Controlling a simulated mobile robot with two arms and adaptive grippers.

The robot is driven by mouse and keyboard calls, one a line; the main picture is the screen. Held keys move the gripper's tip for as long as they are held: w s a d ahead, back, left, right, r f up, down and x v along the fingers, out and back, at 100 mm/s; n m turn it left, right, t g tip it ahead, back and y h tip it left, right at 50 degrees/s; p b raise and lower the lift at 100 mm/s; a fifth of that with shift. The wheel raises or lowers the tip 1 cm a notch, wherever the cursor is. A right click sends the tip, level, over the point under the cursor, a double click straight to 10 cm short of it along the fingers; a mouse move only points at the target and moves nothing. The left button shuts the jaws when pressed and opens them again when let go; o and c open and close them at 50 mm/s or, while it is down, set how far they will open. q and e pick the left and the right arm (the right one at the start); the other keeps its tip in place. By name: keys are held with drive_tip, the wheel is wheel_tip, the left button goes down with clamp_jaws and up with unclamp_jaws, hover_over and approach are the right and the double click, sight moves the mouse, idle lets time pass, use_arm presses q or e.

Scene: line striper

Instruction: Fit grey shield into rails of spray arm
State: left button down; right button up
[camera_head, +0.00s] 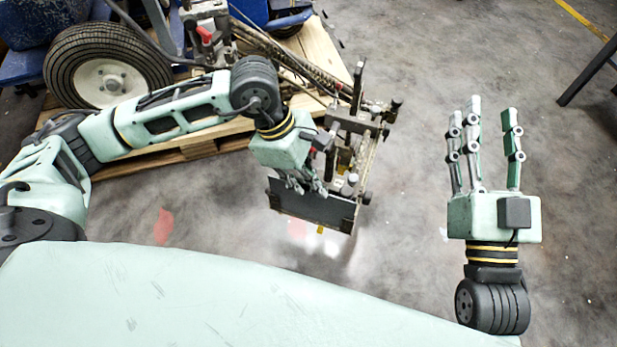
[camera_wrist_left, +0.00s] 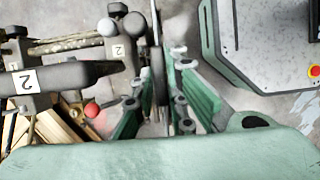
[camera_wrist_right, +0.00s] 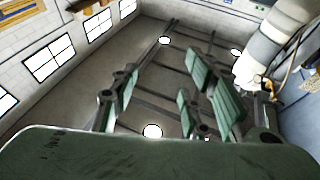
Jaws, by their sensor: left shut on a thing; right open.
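The grey shield (camera_head: 312,204) is a dark flat plate at the near end of the spray arm (camera_head: 350,150). My left gripper (camera_head: 308,188) is shut on the shield's upper edge. In the left wrist view the shield (camera_wrist_left: 158,60) shows edge-on as a thin dark plate between the fingers of my left gripper (camera_wrist_left: 160,105). The spray arm's rods and knobs (camera_wrist_left: 75,75) stand left of it there, close to the plate. Whether the shield sits in the rails cannot be told. My right gripper (camera_head: 487,125) is open and empty, fingers up, well right of the spray arm.
The blue line striper with its large black tyre (camera_head: 107,72) stands on a wooden pallet (camera_head: 190,145) at the back left. A dark metal leg (camera_head: 590,70) is at the far right. The concrete floor between the spray arm and my right gripper is clear.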

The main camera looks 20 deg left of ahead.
use_arm(q)
drive_tip(key=shift+f, duration=0.2)
use_arm(e)
drive_tip(key=shift+s+r+t, duration=0.25)
drive_tip(key=shift+r+t, duration=0.05)
drive_tip(key=shift+r, duration=0.25)
drive_tip(key=shift+s+r+t, duration=0.2)
drive_tip(key=shift+r+t, duration=0.1)
drive_tip(key=shift+r, duration=0.2)
use_arm(q)
drive_tip(key=c, duration=1.9)
unclamp_jaws()
drive_tip(key=shift+o, duration=1.1)
drive_tip(key=o, duration=0.3)
